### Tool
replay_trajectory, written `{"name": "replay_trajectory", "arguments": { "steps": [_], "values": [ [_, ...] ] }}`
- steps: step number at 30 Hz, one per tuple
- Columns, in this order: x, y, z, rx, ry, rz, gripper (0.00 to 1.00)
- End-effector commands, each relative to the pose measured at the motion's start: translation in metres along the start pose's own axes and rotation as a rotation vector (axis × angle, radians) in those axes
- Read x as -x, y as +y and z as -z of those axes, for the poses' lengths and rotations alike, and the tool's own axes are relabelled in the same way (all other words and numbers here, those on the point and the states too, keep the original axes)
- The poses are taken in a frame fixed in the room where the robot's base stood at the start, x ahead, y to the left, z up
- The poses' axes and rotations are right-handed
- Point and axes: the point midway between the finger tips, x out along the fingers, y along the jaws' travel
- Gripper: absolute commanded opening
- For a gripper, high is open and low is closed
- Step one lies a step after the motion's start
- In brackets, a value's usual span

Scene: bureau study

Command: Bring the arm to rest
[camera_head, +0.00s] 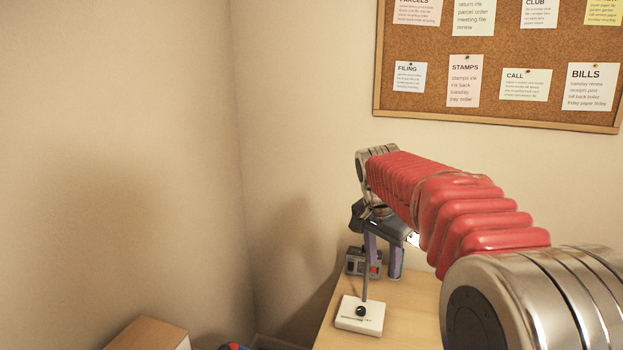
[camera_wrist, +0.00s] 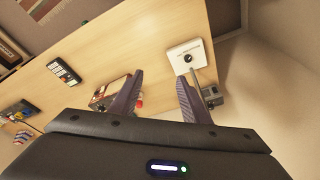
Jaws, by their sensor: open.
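My gripper (camera_head: 383,268) hangs over the desk at the end of my red-sleeved arm, fingers pointing down. In the wrist view its two purple fingers (camera_wrist: 160,80) are apart, with nothing seen between them. Beside the fingers, a white box (camera_head: 360,315) with a black knob and a thin upright rod stands on the desk; it also shows in the wrist view (camera_wrist: 186,52). The rod passes close to one finger; I cannot tell whether they touch.
A grey device (camera_head: 357,262) stands behind the fingers. The wooden desk (camera_wrist: 120,45) also bears a dark keypad device (camera_wrist: 63,72) and a reddish item (camera_wrist: 107,92). A corkboard (camera_head: 440,100) hangs on the wall behind. A brown box (camera_head: 148,333) is at lower left.

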Motion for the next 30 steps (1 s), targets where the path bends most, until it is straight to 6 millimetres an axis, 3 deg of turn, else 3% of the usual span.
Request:
{"name": "replay_trajectory", "arguments": {
  "steps": [6, 15, 30],
  "values": [
    [0.027, 0.035, -0.023, 0.116, 0.009, 0.047, 0.43],
    [0.051, 0.084, -0.060, 0.279, 0.030, 0.108, 0.43],
    [0.059, 0.165, -0.131, 0.544, 0.093, 0.197, 0.43]
  ]
}}
